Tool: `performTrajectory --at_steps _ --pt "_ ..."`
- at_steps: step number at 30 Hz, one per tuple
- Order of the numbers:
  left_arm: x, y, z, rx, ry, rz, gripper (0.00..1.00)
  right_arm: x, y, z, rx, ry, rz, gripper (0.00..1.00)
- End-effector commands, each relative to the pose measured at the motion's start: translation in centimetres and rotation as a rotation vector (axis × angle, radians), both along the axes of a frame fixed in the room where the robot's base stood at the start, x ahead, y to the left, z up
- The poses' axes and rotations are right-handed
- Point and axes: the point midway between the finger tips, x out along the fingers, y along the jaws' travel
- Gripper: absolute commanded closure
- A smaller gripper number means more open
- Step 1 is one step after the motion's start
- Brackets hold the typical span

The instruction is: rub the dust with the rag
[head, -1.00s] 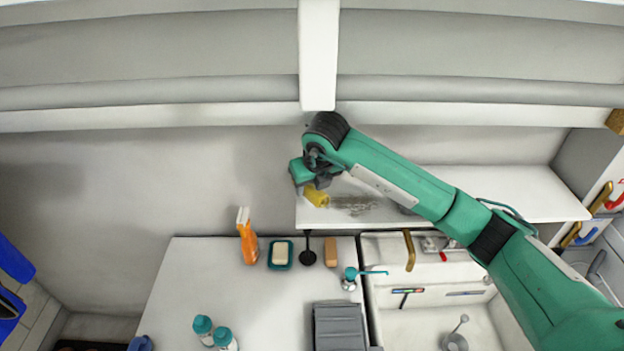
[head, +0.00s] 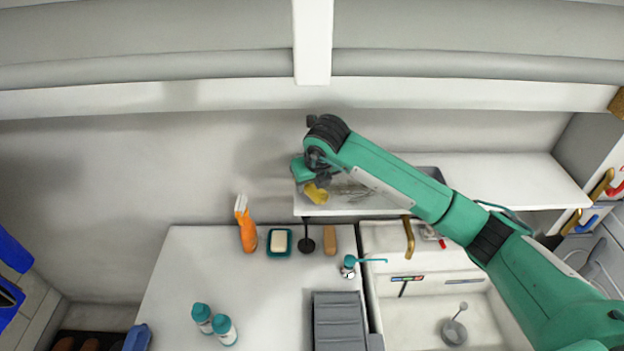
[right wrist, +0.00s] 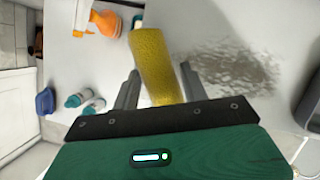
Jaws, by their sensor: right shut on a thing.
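My right gripper (head: 318,181) is shut on a yellow rag (head: 315,193) at the left end of the white shelf (head: 500,180). In the right wrist view the rag (right wrist: 158,65) sticks up between the two dark fingers (right wrist: 158,88). A grey-brown smear of dust (right wrist: 235,70) lies on the shelf to the right of the rag there, apart from it. In the head view the dust (head: 347,190) shows just right of the rag, partly hidden by my right arm. I cannot tell whether the rag touches the shelf. My left gripper is not in view.
Below the shelf are an orange spray bottle (head: 246,228), a soap dish (head: 279,243), a brown block (head: 330,240) and a teal-topped dispenser (head: 349,266) on the counter (head: 200,270). A sink (head: 400,325) is at the right. A dark tray (head: 428,174) lies on the shelf behind my arm.

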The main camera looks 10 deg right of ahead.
Motion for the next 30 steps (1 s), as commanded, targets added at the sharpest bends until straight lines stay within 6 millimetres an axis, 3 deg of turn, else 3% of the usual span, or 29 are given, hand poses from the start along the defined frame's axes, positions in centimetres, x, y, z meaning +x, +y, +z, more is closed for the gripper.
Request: performTrajectory --at_steps 30 --pt "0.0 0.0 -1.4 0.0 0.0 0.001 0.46 0.0 0.0 -1.4 -0.001 0.001 0.001 0.74"
